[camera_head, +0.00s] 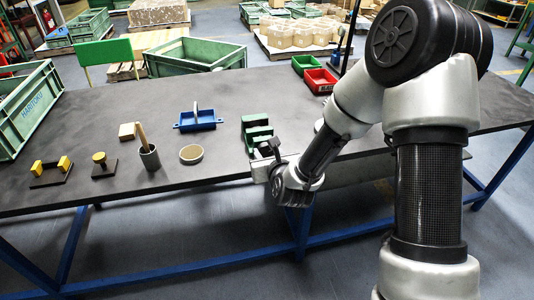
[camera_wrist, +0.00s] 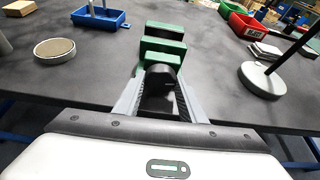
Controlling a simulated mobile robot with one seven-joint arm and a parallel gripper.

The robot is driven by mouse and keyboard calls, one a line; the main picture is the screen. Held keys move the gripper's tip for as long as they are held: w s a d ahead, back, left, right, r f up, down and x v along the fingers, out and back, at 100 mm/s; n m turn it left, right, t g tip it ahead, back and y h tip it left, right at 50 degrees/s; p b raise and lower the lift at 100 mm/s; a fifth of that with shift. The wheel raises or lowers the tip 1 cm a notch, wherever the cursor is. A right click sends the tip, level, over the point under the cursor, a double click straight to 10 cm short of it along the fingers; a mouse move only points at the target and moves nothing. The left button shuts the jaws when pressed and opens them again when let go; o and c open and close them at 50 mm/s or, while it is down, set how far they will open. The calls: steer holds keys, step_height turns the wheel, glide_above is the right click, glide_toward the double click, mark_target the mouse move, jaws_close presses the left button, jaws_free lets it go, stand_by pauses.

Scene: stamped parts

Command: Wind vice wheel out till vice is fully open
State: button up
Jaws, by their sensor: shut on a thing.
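The green vice (camera_head: 257,132) stands at the front edge of the dark table. In the wrist view the vice (camera_wrist: 163,45) lies straight ahead, its green blocks one behind another with a narrow gap between them. The vice wheel (camera_wrist: 160,78) is a dark round-edged part on the near side of the vice. My gripper (camera_wrist: 158,92) is shut on the wheel, one grey finger on each side. In the head view my gripper (camera_head: 262,165) reaches the vice from the front, and my wrist partly hides the wheel.
A lamp base (camera_wrist: 262,80) with a pole stands right of my gripper. A round dish (camera_head: 191,154), a blue tray (camera_head: 197,120) and a cup with a handle (camera_head: 149,157) lie to the left. Red (camera_head: 319,80) and green bins (camera_head: 306,65) stand behind. Bare table lies between the dish and vice.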

steer(key=shift+a+f+n+t+h+b, duration=0.15)
steer(key=shift+n+h+b, duration=0.15)
steer(key=shift+n+b, duration=0.3)
steer(key=shift+a+n+t+h+b, duration=0.15)
steer(key=shift+n+h+b, duration=0.2)
steer(key=shift+b, duration=0.3)
steer(key=shift+d+n+t+h, duration=0.1)
steer(key=shift+n+t+h, duration=0.55)
steer(key=shift+n, duration=0.9)
steer(key=shift+h, duration=0.3)
steer(key=o, duration=1)
steer(key=shift+s, duration=0.1)
steer(key=shift+g, duration=0.25)
